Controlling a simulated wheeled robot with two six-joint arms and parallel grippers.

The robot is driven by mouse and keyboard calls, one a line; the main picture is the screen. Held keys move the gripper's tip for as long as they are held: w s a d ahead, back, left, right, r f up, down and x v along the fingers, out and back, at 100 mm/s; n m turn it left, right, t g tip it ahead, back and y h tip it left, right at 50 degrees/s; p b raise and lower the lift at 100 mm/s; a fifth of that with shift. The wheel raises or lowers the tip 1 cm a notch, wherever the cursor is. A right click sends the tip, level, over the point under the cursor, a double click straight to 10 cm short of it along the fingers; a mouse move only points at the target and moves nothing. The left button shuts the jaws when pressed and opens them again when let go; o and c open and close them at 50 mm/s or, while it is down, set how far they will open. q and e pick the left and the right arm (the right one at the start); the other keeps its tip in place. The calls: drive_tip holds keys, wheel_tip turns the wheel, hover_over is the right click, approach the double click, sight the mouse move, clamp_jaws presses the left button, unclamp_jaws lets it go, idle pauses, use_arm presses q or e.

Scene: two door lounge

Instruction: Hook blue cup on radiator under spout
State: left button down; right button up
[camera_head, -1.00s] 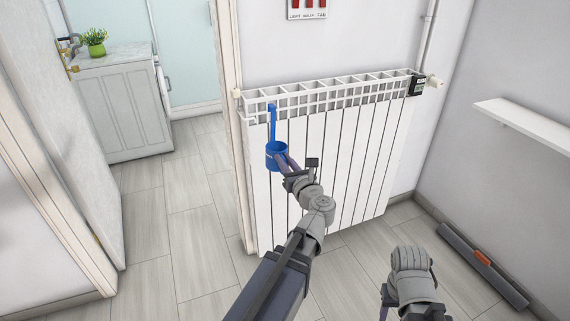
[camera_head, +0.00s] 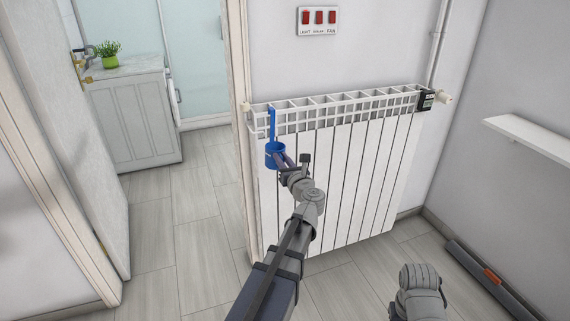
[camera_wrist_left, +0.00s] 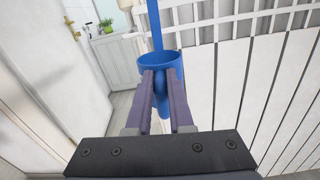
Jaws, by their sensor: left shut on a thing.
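The blue cup (camera_head: 275,158) has a long upright strap that reaches up to the top grille of the white radiator (camera_head: 345,170). It is at the radiator's left end, in front of its face. Whether the strap's hook is over the top bar I cannot tell. My left gripper (camera_head: 283,158) is shut on the cup's near side. In the left wrist view the blue cup (camera_wrist_left: 159,68) stands upright between the fingertips, its rim open upward. My right arm shows at the lower right, but its gripper is out of view. No spout is clearly identifiable.
A black-and-white valve (camera_head: 427,99) sits at the radiator's right end. A white shelf (camera_head: 530,138) is on the right wall. A door frame (camera_head: 238,130) stands close left of the radiator. A cabinet with a plant (camera_head: 108,50) is beyond the doorway.

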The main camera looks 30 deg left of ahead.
use_arm(q)
drive_tip(key=shift+x, duration=1.25)
drive_tip(key=shift+n, duration=0.3)
